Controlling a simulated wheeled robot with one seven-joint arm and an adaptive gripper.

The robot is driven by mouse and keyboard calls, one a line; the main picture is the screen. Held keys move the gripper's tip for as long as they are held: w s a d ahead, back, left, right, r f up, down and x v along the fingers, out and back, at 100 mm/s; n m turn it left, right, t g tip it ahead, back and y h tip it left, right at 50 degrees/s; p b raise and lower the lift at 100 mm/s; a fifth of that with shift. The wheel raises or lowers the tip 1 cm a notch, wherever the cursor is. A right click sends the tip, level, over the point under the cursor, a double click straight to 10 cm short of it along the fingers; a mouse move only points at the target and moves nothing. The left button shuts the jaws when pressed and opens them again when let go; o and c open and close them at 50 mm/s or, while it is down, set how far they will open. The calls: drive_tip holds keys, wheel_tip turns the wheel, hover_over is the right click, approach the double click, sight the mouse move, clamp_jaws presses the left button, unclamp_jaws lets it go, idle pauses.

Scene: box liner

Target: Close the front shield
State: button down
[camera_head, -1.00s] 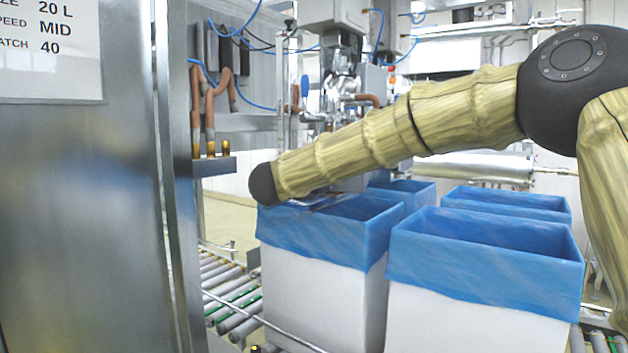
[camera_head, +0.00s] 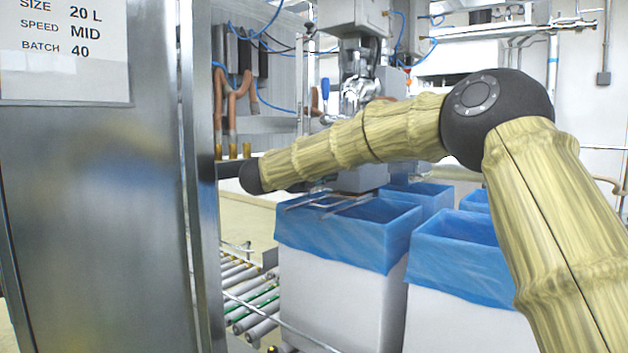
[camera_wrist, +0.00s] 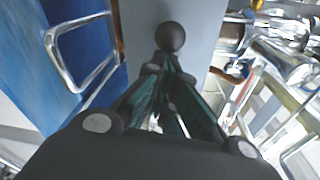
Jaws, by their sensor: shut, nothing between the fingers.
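I cannot clearly tell which part is the front shield. A large steel panel (camera_head: 110,200) stands upright at the left of the head view, its right edge beside the machine opening. My gripper (camera_wrist: 170,40) shows in the wrist view with its fingers together and nothing between them. Its tips lie in front of a plain grey surface (camera_wrist: 200,15); I cannot tell if they touch it. A bent metal loop (camera_wrist: 80,50) is left of the fingers, apart from them. In the head view my gripper is hidden behind my wrist, left of the filling machine.
White boxes with blue liners (camera_head: 340,240) stand in the middle and right. Thin metal bars (camera_head: 325,200) lie over the nearest liner's rim. A roller conveyor (camera_head: 250,295) runs at lower left. Pipes and blue cables (camera_head: 235,95) hang behind my arm.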

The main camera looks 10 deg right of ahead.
drive_tip(key=shift+w+a+r, duration=0.15)
drive_tip(key=shift+r, duration=0.1)
